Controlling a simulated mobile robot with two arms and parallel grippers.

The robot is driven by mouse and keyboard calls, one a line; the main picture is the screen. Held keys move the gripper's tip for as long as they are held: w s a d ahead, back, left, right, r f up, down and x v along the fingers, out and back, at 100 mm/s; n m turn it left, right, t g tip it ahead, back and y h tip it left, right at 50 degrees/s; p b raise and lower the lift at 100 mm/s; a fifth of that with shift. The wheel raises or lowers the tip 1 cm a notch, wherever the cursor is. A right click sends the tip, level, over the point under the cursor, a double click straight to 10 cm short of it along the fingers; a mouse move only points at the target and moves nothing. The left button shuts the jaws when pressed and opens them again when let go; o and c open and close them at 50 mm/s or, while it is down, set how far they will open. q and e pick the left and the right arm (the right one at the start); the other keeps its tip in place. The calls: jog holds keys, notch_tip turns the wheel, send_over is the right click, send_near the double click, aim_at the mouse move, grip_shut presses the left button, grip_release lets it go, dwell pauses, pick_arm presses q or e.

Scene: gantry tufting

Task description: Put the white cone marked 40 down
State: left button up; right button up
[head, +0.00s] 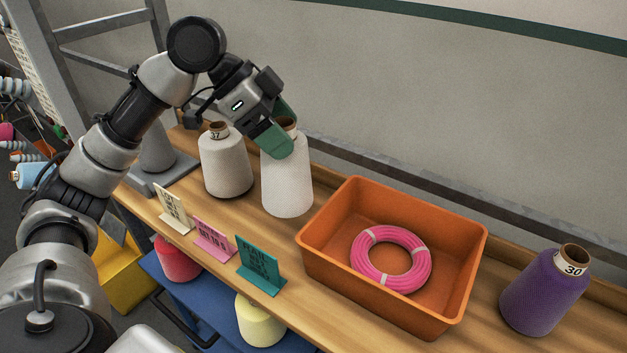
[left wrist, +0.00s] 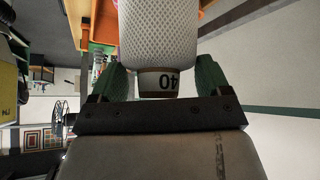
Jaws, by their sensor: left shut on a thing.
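The white cone marked 40 (head: 287,188) is upright at the wooden shelf, between the cone marked 37 and the orange bin. My left gripper (head: 281,136) is shut on its top from above, with green fingers on either side. In the left wrist view the cone (left wrist: 160,38) sits between the two fingers (left wrist: 160,82), and its label reads 40 upside down. The cone's base looks at or very near the shelf surface; I cannot tell whether it touches. My right gripper is not in view.
An off-white cone marked 37 (head: 226,163) stands close to the left. An orange bin (head: 463,270) holding a pink coil (head: 362,267) is close to the right. A purple cone marked 30 (head: 541,295) stands far right. Three small signs (head: 259,268) line the shelf's (head: 320,316) front edge.

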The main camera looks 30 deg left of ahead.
pick_arm(q)
jog(key=w+a+f+p, duration=0.3)
jog(key=w+a+f, duration=0.1)
jog(key=w+f, duration=0.4)
jog(key=shift+a+f, duration=0.25)
jog(key=shift+f, duration=0.55)
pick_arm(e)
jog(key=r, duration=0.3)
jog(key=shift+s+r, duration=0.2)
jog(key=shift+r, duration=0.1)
pick_arm(q)
jog(key=o, duration=1.2)
jog(key=b+v, duration=0.2)
jog(key=v, duration=1)
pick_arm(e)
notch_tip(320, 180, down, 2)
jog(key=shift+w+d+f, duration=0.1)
pick_arm(q)
jog(key=shift+a, duration=0.1)
